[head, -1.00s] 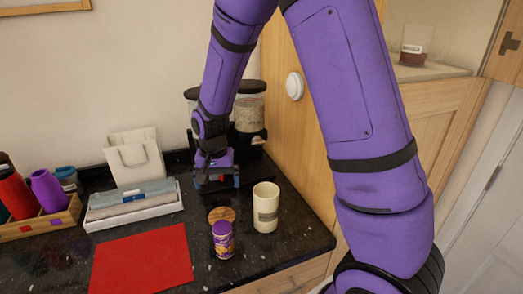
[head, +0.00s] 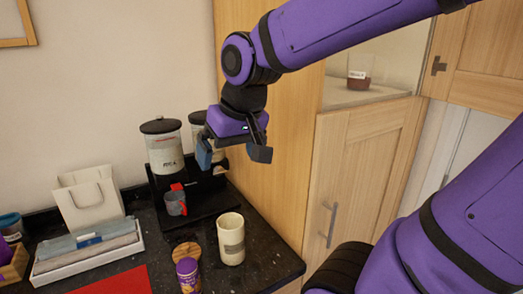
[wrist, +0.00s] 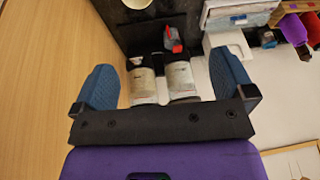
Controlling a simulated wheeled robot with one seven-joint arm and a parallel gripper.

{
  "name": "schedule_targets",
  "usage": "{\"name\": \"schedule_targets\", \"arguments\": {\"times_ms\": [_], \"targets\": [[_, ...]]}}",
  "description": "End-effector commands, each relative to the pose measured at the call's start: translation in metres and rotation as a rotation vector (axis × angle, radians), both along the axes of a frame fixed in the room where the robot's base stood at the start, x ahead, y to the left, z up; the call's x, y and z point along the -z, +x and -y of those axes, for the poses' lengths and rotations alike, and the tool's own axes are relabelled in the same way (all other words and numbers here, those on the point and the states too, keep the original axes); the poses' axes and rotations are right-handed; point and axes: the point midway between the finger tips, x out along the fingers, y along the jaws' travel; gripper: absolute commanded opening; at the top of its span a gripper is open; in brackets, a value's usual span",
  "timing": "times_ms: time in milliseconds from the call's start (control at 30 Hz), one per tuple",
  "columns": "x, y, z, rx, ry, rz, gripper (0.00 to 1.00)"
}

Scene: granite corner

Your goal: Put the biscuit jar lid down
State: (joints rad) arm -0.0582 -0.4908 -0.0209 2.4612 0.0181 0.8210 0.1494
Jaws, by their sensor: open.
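Only a part of the jar (wrist: 137,3) shows at the top edge of the wrist view. My gripper (head: 232,153) is open and empty, raised well above the counter and clear of the lid. In the wrist view its blue fingers (wrist: 166,80) are spread wide with nothing held between them.
A grey and red mug (head: 175,202) stands at the stand's front. A wooden cabinet (head: 365,180) rises at right. A white tray (head: 88,256) and red mat (head: 120,282) are left.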

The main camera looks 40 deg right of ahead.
Motion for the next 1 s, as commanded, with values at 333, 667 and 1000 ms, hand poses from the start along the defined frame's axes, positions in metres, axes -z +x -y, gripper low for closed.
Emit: {"name": "schedule_targets", "arguments": {"times_ms": [333, 667, 1000], "targets": [[-0.023, -0.067, 0.010, -0.092, -0.071, 0.105, 1.00], [-0.024, -0.075, 0.011, -0.102, -0.081, 0.114, 1.00], [-0.024, -0.075, 0.010, -0.102, -0.081, 0.114, 1.00]]}}
